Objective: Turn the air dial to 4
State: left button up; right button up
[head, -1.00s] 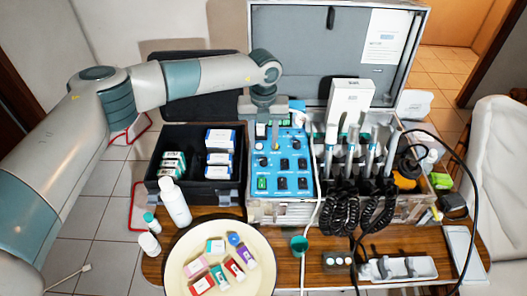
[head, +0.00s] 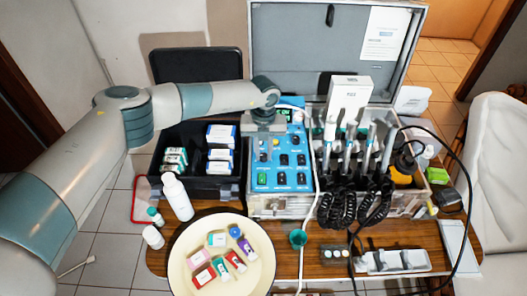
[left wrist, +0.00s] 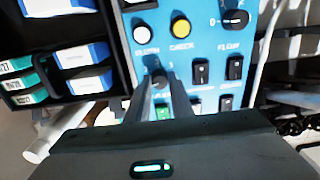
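The blue control panel (head: 281,168) of the dental unit faces up in the middle of the head view. My left gripper (head: 262,153) is over the panel's upper left part, fingers pointing down at it. In the left wrist view a small dark dial (left wrist: 158,77) sits between the fingertips of the left gripper (left wrist: 160,82). The fingers stand a little apart around it; I cannot tell whether they touch it. The dial's label and pointer are mostly hidden, though a "1" shows at its right. My right gripper is not in view.
A flow dial (left wrist: 236,20) and black rocker switches (left wrist: 200,73) are near the fingers. A white tube runs down the panel's right side. Handpieces (head: 350,150) with coiled cords stand to the right. A black box (head: 197,185) of cartons is left, a round tray (head: 180,265) in front.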

pick_arm(q)
grip_shut()
